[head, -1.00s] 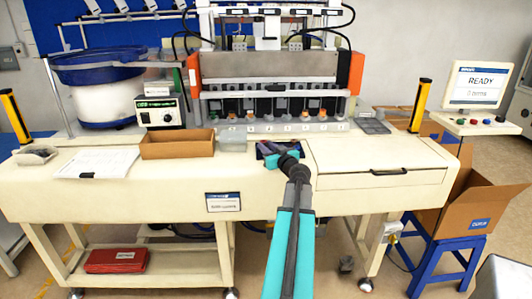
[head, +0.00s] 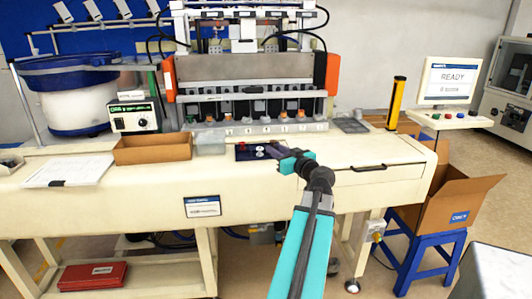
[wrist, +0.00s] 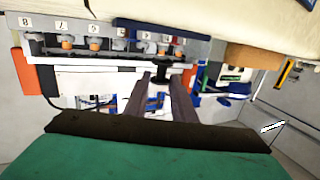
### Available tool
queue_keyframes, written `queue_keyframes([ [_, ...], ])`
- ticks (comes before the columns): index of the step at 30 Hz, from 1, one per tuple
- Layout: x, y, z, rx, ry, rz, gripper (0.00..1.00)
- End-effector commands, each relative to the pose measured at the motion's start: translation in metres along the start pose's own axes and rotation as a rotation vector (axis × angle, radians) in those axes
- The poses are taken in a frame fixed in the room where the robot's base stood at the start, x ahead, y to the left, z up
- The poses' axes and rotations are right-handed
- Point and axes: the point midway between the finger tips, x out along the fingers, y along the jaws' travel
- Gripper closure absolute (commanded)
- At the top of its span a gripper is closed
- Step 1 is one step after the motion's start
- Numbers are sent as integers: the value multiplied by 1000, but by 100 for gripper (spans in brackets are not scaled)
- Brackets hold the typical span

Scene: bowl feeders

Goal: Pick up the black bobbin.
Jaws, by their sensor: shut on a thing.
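My gripper (wrist: 160,77) reaches up from the bottom of the wrist view, which is upside down. Its two dark fingers are closed in on a small black bobbin (wrist: 173,66) at their tips. Much of the bobbin is hidden by the fingers. In the head view my gripper (head: 270,149) is above the dark blue tray (head: 242,156) on the machine's front table. The bobbin is too small to make out there. Pale round pieces (head: 260,154) show in the tray, beside the fingers.
A cardboard tray (head: 152,149) and a clear box (head: 209,142) stand left of the blue tray. Behind is the machine's row of numbered stations (head: 265,127), several with orange-brown pieces. A drawer front with a black handle (head: 369,168) is at right. The table's right part is clear.

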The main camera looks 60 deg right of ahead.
Motion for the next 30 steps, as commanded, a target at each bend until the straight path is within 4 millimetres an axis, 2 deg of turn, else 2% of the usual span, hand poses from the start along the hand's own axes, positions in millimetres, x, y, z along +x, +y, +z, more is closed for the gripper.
queue_keyframes([
  [3, -9, 4, 0, 0, 0, 1, 98],
  [9, -15, 6, -1, 0, 0, 0, 98],
  [26, -15, 6, -1, 0, 0, 0, 98],
  [30, -11, 1, 1, 0, 0, -11, 98],
])
